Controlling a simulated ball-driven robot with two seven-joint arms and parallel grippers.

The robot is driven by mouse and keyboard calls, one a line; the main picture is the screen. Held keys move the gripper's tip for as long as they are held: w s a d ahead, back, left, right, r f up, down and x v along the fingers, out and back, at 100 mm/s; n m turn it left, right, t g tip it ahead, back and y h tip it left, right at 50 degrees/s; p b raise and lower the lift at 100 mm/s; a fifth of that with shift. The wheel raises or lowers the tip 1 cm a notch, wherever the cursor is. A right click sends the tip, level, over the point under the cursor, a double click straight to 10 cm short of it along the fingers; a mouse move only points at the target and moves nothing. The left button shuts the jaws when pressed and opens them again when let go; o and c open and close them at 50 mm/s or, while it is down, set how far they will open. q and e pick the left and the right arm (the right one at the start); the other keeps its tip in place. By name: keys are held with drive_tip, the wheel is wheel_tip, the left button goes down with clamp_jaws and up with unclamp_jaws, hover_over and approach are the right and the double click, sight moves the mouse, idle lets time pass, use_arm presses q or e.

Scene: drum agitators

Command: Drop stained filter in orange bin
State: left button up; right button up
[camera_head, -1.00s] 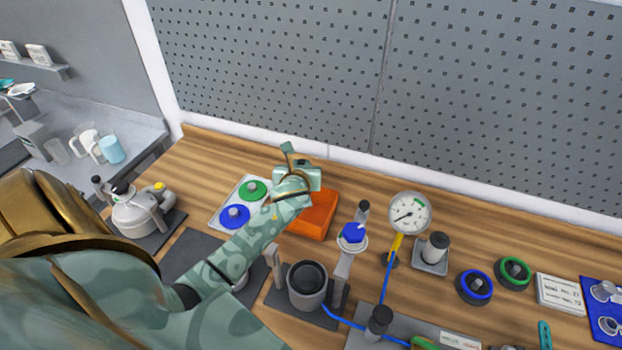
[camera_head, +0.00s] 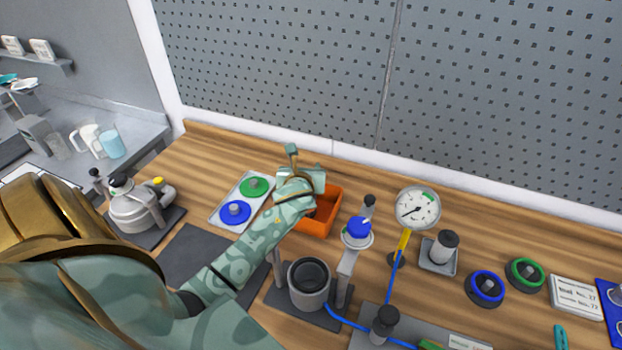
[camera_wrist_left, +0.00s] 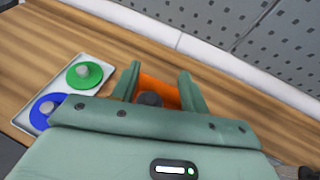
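The orange bin (camera_head: 334,208) stands on the wooden bench near the back wall. My left gripper (camera_head: 293,158) is above the bin's left side and hides part of it. In the left wrist view its two fingers (camera_wrist_left: 160,72) are wide apart, with the orange bin (camera_wrist_left: 163,85) showing between them. A dark grey round piece (camera_wrist_left: 150,99), perhaps the stained filter, shows low between the fingers and touches neither. It seems to lie in the bin, where a dark shape also shows in the head view. Stains cannot be made out. My right gripper is not in view.
A pale tray (camera_head: 217,222) with a green disc (camera_head: 254,187) and a blue disc (camera_head: 235,212) lies left of the bin. A blue-knobbed fitting (camera_head: 358,229), a gauge (camera_head: 418,207) and a grey cup (camera_head: 309,285) stand nearby. The pegboard wall rises behind.

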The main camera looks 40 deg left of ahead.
use_arm(q)
drive_tip(key=p+v, duration=0.1)
drive_tip(key=v, duration=1.5)
drive_tip(key=shift+d+p, duration=0.2)
drive_tip(key=shift+p, duration=0.2)
drive_tip(key=shift+s, duration=0.1)
